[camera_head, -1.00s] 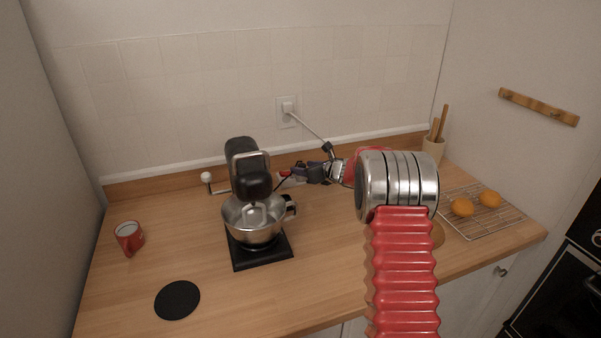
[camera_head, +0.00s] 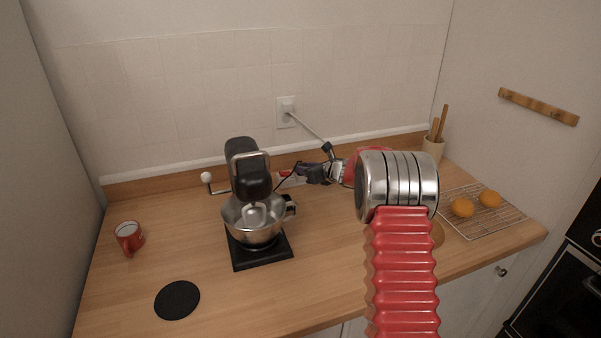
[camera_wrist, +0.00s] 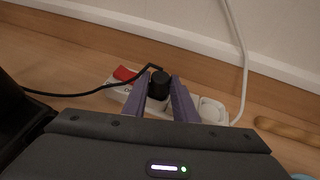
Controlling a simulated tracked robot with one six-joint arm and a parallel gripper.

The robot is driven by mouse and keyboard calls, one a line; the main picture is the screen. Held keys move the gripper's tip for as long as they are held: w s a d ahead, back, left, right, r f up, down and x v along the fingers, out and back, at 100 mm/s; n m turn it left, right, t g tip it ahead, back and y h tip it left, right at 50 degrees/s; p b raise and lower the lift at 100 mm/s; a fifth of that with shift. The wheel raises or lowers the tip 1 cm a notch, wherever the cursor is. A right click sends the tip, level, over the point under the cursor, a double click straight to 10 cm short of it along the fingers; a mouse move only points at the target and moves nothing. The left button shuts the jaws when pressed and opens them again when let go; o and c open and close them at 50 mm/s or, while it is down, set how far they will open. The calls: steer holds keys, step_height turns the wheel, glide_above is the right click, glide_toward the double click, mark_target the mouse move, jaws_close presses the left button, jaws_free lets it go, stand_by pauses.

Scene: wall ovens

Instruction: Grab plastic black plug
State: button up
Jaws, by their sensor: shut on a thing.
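The black plug (camera_wrist: 158,88) stands between the two purple fingers of my gripper (camera_wrist: 160,79) in the wrist view. The fingers are shut on its sides. A black cable (camera_wrist: 75,94) runs from near the plug to the left. Under and beside the plug is a white power strip (camera_wrist: 207,108) with a red switch (camera_wrist: 124,73). Whether the plug is seated in the strip or raised above it, I cannot tell. In the head view my gripper (camera_head: 304,174) is at the back of the counter, right of the mixer; the plug is too small to make out there.
The black stand mixer (camera_head: 251,178) with its steel bowl is close to the left of my gripper. A white cord (camera_wrist: 239,55) rises toward the wall outlet (camera_head: 286,111). A utensil pot (camera_head: 433,149) and a rack with oranges (camera_head: 462,208) are to the right.

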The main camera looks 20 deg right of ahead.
steer(key=shift+c, duration=0.7)
step_height(320, 180, up, 10)
